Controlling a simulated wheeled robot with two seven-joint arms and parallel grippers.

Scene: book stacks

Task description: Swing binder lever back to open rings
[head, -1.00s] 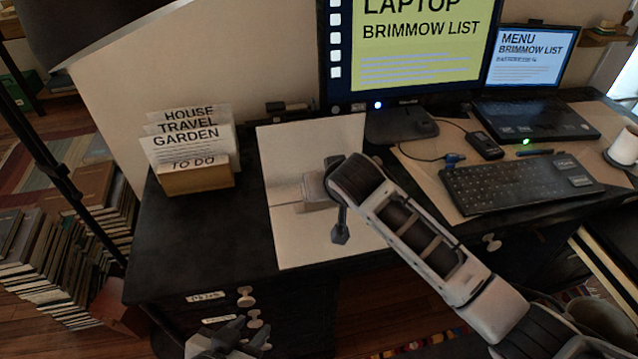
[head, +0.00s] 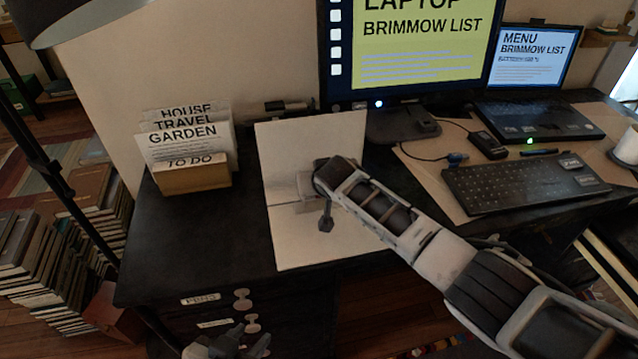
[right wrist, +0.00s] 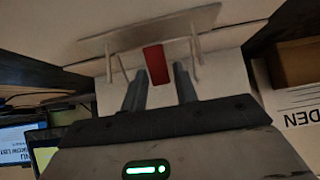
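The binder (head: 285,250) lies open on the dark desk, its pages or covers pale. In the right wrist view its metal plate (right wrist: 205,22) shows with thin ring posts. A red lever tab (right wrist: 156,65) stands by the plate. My right gripper (right wrist: 161,76) is open, with its dark fingers apart on either side of the red tab; whether either touches it I cannot tell. In the head view my right arm covers the middle of the binder and hides the lever. My left gripper (head: 250,341) is at the bottom, in front of the drawers, open and empty.
A card box (head: 195,180) stands left of the binder. The monitor (head: 415,50), keyboard (head: 525,183) and laptop (head: 535,115) are to the right. A lamp pole (head: 75,205) and book stacks (head: 35,250) are at left. The desk's front left is clear.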

